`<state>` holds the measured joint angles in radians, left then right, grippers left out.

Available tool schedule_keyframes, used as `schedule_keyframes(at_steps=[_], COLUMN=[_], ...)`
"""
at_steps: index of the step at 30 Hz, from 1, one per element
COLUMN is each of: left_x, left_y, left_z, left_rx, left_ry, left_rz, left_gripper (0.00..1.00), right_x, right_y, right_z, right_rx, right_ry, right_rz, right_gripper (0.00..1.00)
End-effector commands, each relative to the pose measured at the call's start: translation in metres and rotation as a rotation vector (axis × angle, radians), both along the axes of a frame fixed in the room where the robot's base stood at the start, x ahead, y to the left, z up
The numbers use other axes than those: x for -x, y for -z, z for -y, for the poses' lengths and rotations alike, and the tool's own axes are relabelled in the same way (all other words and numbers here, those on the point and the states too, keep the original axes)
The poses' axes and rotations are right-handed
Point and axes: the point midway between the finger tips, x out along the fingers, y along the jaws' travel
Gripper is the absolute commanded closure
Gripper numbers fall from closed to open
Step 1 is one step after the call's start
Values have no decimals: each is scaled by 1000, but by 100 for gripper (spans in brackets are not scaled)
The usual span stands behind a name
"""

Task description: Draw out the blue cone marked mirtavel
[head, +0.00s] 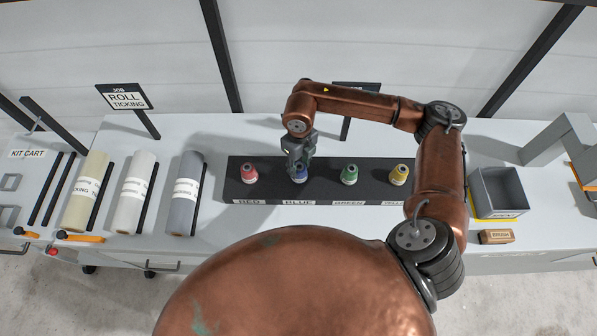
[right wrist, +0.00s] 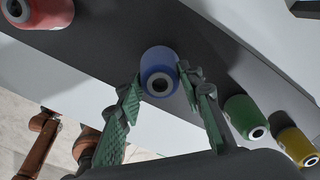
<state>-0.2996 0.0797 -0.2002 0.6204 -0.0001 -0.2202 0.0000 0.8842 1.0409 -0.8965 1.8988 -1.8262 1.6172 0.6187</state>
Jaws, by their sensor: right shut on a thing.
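The blue cone (head: 300,177) stands in the dark rack (head: 323,189) above the label BLUE, second from the left. In the right wrist view the blue cone (right wrist: 158,66) sits between the green fingers, its pale core facing the camera. My right gripper (head: 299,168) reaches down from above and is shut on the blue cone, hiding part of it. The fingers also show in the right wrist view (right wrist: 160,80). I cannot read the word mirtavel on the cone. My left gripper is in neither view.
A red cone (head: 249,173) stands to the left in the rack. A green cone (head: 349,174) and a yellow cone (head: 399,174) stand to the right. Fabric rolls (head: 186,190) lie left; a grey bin (head: 500,190) and a brush block (head: 496,237) are right.

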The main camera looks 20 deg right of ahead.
Motion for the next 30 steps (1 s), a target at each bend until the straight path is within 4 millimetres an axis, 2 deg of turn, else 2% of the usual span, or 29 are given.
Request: schedule_keyframes(at_steps=[30], left_x=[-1], left_y=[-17], left_z=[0], left_rx=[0], left_ry=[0], left_rz=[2], left_gripper=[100], right_x=[0], right_y=[-35], right_z=[0], right_rx=[0], right_ry=[0], right_rz=[0], right_gripper=[95])
